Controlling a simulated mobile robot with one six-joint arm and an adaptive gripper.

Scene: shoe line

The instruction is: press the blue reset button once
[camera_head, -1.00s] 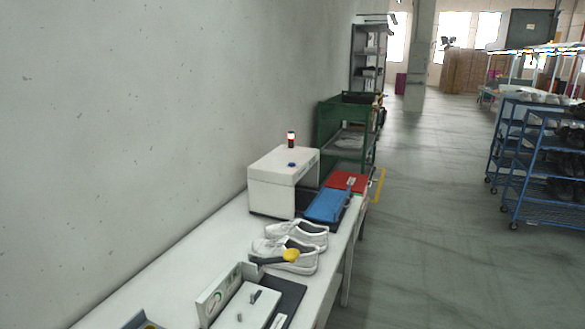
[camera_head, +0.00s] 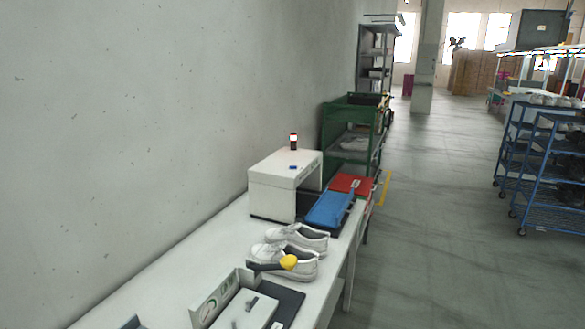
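The blue reset button (camera_head: 293,168) is a small blue spot on top of a white box-shaped machine (camera_head: 272,198) against the wall, on the white bench. Nothing touches the button. My gripper is not in view.
On the white bench (camera_head: 190,262) are white shoes (camera_head: 303,236), a yellow-headed tool (camera_head: 288,262) and a grey-white fixture (camera_head: 240,306). Blue (camera_head: 329,208) and red (camera_head: 346,183) trays lie beyond. A green cart (camera_head: 350,135) stands behind. Blue racks (camera_head: 550,165) stand right, across a clear aisle.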

